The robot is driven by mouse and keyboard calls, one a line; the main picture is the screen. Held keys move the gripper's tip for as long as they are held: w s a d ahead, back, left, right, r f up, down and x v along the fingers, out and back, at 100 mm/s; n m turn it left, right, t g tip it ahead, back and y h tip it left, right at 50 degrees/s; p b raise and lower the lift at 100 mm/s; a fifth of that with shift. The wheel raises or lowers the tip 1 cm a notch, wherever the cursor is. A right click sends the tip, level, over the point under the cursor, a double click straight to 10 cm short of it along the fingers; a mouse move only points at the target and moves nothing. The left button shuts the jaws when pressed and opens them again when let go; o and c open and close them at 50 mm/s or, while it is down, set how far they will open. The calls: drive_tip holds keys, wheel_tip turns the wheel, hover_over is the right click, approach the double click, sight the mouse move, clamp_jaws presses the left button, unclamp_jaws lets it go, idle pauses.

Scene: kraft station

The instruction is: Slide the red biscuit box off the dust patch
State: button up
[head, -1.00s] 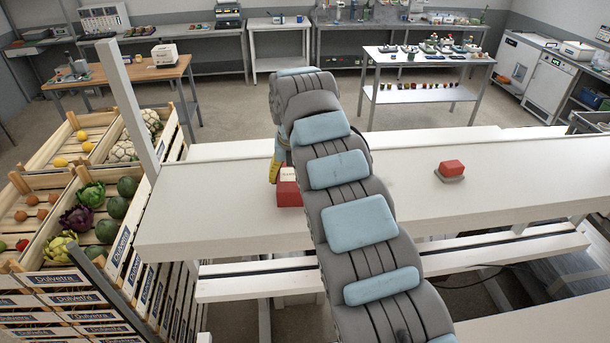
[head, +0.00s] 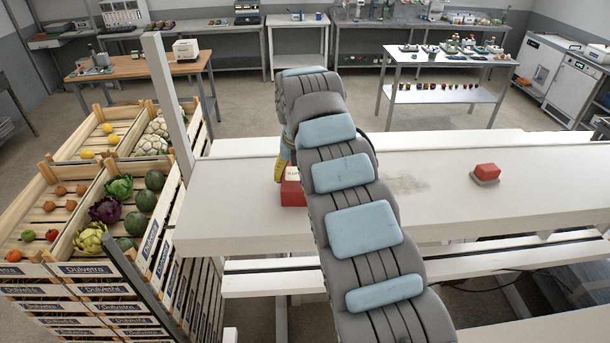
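The red biscuit box (head: 292,192), with a pale top, stands on the white table left of my arm. My arm hides its right part. The dust patch (head: 405,184) is a faint grey smudge on the table, right of my arm and clear of the visible part of the box. My gripper (head: 281,168) shows only as a yellow part against the upper left of the box. The arm hides the rest, so its opening and any hold do not show.
The white table (head: 240,215) has bare room left of the box. A red block on a grey pad (head: 486,182) lies at the right. A grey post (head: 168,105) and vegetable crates (head: 150,235) stand at the table's left.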

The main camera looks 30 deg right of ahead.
sight(298, 177)
drive_tip(key=o, duration=1)
drive_tip(key=shift+r, duration=0.1)
drive_tip(key=r, duration=0.7)
drive_tip(key=s+a+r, duration=0.1)
drive_tip(key=r, duration=0.2)
drive_tip(key=shift+r, duration=0.15)
drive_tip(key=shift+s+r, duration=0.25)
drive_tip(key=shift+r, duration=0.45)
drive_tip(key=shift+w, duration=0.1)
